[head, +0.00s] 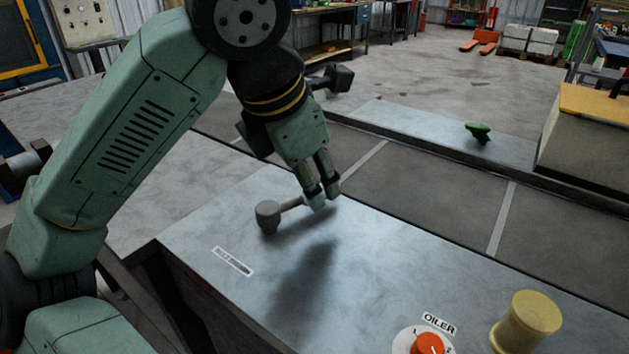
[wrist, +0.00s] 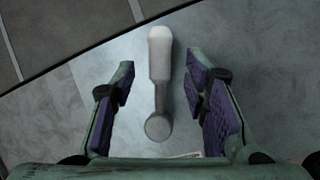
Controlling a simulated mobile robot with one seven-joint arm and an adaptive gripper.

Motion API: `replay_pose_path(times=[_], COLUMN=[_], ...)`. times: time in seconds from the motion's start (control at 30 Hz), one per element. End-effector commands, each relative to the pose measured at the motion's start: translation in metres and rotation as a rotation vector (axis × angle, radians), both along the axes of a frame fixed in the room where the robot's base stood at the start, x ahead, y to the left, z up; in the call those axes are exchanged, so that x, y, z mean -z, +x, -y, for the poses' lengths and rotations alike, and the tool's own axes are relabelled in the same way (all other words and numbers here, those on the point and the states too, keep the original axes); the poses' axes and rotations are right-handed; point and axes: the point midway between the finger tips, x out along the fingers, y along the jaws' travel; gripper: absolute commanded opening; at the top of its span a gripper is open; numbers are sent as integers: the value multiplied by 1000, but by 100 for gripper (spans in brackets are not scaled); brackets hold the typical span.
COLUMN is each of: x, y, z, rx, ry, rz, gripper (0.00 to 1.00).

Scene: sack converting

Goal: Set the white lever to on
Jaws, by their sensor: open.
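The white lever (head: 268,215) is on the grey metal panel top in the head view. Its round hub shows, and its arm runs right and back toward my fingers, which hide its far end. In the wrist view the whole lever (wrist: 159,85) shows, with its wide end at the top and its round hub at the bottom. My gripper (head: 323,197) is open and low over the lever's far end. In the wrist view its purple-padded fingers (wrist: 160,88) stand on either side of the lever, with gaps on both sides. I cannot read an on mark.
A small label (head: 232,262) lies on the panel in front of the lever. An orange knob (head: 428,343) marked OILER and a yellow cylinder (head: 527,320) are at the front right. A green handle (head: 478,132) stands on the far ledge beyond a dark belt (head: 420,190).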

Motion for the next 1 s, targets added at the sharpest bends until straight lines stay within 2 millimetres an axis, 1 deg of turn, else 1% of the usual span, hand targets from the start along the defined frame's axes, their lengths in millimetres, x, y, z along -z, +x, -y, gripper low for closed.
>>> replay_pose_path(times=[0.1, 0.2, 0.33, 0.57, 1.0], x=[14, 22, 26, 26, 26], y=[6, 8, 10, 10, 10], z=[4, 5, 6, 6, 6], rx=[1, 1, 0, 1, 1], ry=[-1, -1, -1, 0, 0], rz=[-2, 0, 1, 1, 1], gripper=[41, 41, 41, 41, 11])
